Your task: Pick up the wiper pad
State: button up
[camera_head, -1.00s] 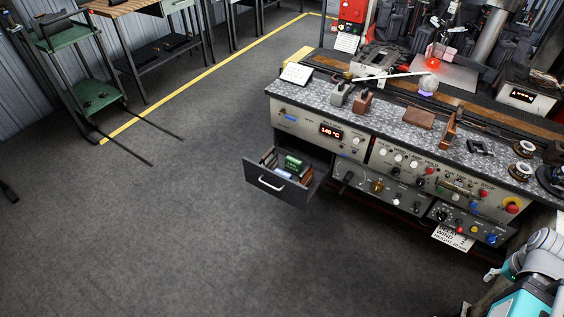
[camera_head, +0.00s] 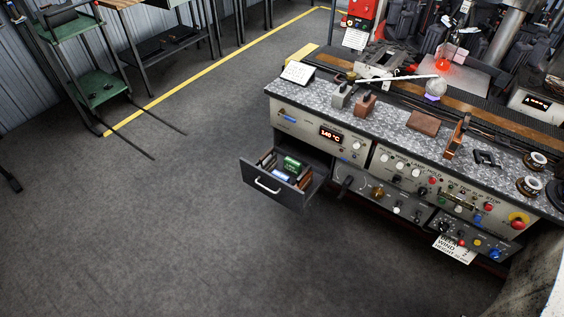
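No label marks the wiper pad, so I cannot tell for certain which thing it is. A flat brown rectangular pad (camera_head: 424,122) lies on the speckled bench top (camera_head: 385,128). Two small blocks with dark handles, one grey (camera_head: 340,96) and one brown (camera_head: 366,104), stand to its left. An upright orange-brown piece (camera_head: 458,135) stands to its right. The open drawer (camera_head: 268,186) holds a green item (camera_head: 292,164), a blue and white item (camera_head: 281,176) and brown pieces. My gripper is not in view.
The control bench front (camera_head: 375,160) has many knobs and buttons. A glowing red-orange tip (camera_head: 442,64) and a pale ball (camera_head: 436,87) are at its back. The drawer juts out over the floor. A green cart (camera_head: 97,88) stands far left.

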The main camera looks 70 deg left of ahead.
aim_at(269, 161)
jog(key=z, duration=1)
jog(key=k, duration=2.8)
jog(key=u, duration=0.6)
